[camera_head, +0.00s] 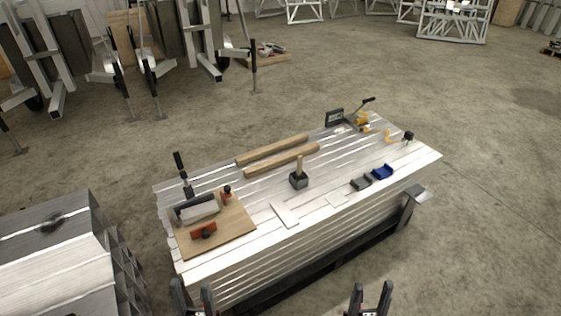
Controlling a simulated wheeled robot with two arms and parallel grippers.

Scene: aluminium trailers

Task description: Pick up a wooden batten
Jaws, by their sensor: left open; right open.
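Two wooden battens lie side by side near the far edge of the slatted metal bench (345,215). The farther batten (272,149) and the nearer batten (282,160) are light brown and roughly parallel, with a narrow gap between them. My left gripper (193,290) is at the bottom of the view, open and empty, in front of the bench's near left side. My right gripper (371,292) is at the bottom right of centre, open and empty. Both are well short of the battens. The lower parts of both grippers are cut off by the frame.
A dark-headed mallet (298,180) stands just in front of the nearer batten. A wooden board (240,222) with tools lies on the left. Blue (382,172) and grey (361,183) blocks sit on the right. A metal stack (50,265) stands left of the bench.

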